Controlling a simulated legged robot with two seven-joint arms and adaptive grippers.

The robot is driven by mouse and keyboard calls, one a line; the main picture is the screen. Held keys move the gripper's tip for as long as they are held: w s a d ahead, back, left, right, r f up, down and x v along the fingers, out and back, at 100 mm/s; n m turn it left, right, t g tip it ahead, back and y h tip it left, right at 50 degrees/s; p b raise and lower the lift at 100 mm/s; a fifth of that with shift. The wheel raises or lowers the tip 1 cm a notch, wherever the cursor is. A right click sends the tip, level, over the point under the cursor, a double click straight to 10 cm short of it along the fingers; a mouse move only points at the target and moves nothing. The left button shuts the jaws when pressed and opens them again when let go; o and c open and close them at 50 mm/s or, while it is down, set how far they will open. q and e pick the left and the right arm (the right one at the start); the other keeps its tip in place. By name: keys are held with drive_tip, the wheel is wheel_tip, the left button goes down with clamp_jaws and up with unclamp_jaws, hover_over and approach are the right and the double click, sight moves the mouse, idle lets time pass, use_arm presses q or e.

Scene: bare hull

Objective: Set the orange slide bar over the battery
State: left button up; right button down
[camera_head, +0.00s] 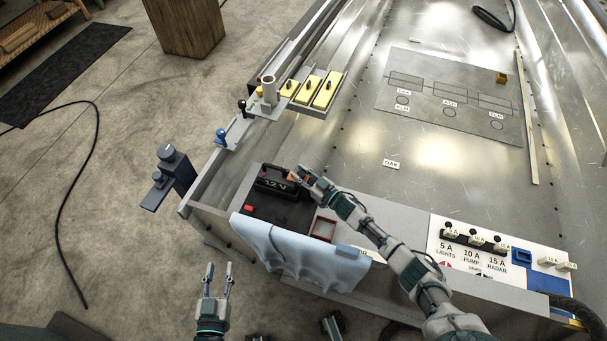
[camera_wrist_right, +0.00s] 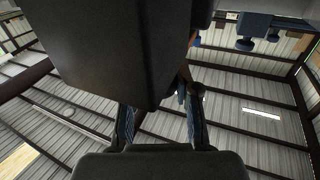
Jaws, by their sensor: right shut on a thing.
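The black battery (camera_head: 272,184), marked 12 V, sits in a tray at the corner of the hull. My right gripper (camera_head: 303,175) is at the battery's right end, shut on the orange slide bar (camera_head: 292,177), of which only a small part shows. In the right wrist view a large dark block (camera_wrist_right: 115,45), probably the battery, fills the upper left, with a sliver of orange (camera_wrist_right: 192,37) at its right edge. Whether the bar touches the battery is hidden. My left gripper (camera_head: 217,277) is open and empty, low at the left of a pale blue cloth.
The pale blue cloth (camera_head: 300,258) drapes over the front edge, beside a red-rimmed opening (camera_head: 323,229). A fuse panel (camera_head: 485,248) stands at the right. A shelf with yellow blocks (camera_head: 308,91) is behind the battery. The metal floor beyond is mostly clear.

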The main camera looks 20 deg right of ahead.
drive_tip(key=c, duration=1.2)
unclamp_jaws()
drive_tip(key=shift+a+f, duration=0.1)
drive_tip(key=o, duration=0.4)
drive_tip(key=shift+c, duration=0.2)
drive_tip(key=shift+w, duration=0.1)
drive_tip(key=shift+s, duration=0.2)
drive_tip(key=v, duration=1.1)
drive_tip(key=shift+s+d, duration=0.2)
drive_tip(key=shift+d, duration=0.1)
drive_tip(key=shift+f, duration=0.1)
